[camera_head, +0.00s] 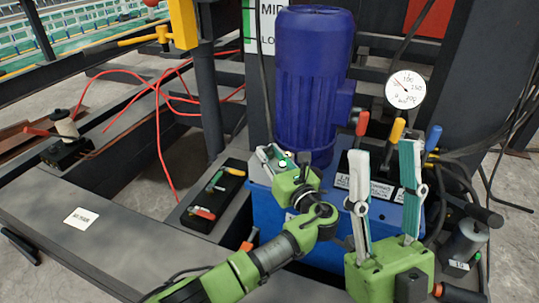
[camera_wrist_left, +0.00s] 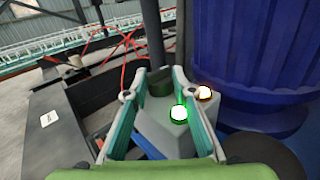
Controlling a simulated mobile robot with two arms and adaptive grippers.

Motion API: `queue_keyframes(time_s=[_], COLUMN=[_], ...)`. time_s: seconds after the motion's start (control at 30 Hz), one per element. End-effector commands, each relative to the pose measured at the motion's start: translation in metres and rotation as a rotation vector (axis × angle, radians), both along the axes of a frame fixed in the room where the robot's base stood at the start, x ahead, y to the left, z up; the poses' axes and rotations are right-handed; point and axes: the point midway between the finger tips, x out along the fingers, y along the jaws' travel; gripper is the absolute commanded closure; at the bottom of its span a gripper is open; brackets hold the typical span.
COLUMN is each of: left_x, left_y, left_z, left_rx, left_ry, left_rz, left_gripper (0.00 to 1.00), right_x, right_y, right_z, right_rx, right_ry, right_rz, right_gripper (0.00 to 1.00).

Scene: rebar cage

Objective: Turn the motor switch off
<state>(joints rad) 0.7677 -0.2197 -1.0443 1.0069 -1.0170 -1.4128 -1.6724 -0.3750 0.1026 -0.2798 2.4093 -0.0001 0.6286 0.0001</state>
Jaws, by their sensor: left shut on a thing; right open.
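The motor switch is a grey box (camera_wrist_left: 153,122) beside the blue motor (camera_head: 313,80). The box has a lit green button (camera_wrist_left: 179,113), a lit orange-red button (camera_wrist_left: 204,92) and a dark knob (camera_wrist_left: 160,82). My left gripper (camera_head: 272,150) is at this box, and its fingers hide much of it in the head view. In the left wrist view its fingertips (camera_wrist_left: 159,74) are on either side of the knob, shut on it. My right gripper (camera_head: 388,145) is open and empty, its fingers upright in front of the levers.
A pressure gauge (camera_head: 405,90) stands right of the motor. Levers with red (camera_head: 362,123), yellow (camera_head: 397,131) and blue (camera_head: 431,138) handles rise behind my right gripper.

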Motion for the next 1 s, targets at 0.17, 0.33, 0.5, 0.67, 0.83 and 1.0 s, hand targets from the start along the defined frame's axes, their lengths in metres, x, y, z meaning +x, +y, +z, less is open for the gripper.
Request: queue_keyframes(time_s=[0.17,0.33,0.5,0.67,0.83,1.0], left_x=[-0.0003,-0.0002,-0.0001,-0.0001,0.0001,0.0003], left_y=[-0.0012,-0.0010,-0.0009,-0.0009,-0.0007,-0.0006], left_z=[-0.0018,-0.0018,-0.0018,-0.0018,-0.0011,0.0002], left_rx=[0.001,0.001,0.001,0.000,0.000,0.000], left_ry=[0.004,0.004,0.004,0.005,0.003,0.001], left_rz=[0.024,0.030,0.030,0.029,0.030,0.030], left_gripper=[0.97,0.97,0.97,0.60,0.59,0.59], right_x=[-0.0056,-0.0076,-0.0082,-0.0081,-0.0075,-0.0060], right_y=[-0.0013,-0.0018,-0.0019,-0.0018,-0.0016,-0.0010], right_z=[0.0023,0.0035,0.0038,0.0037,0.0034,0.0017], right_rx=[0.008,0.011,0.012,0.012,0.011,0.012], right_ry=[-0.027,-0.036,-0.039,-0.038,-0.036,-0.030], right_rz=[0.001,0.001,0.002,0.002,0.002,0.003], right_gripper=[0.60,0.60,0.60,0.60,0.60,0.60])
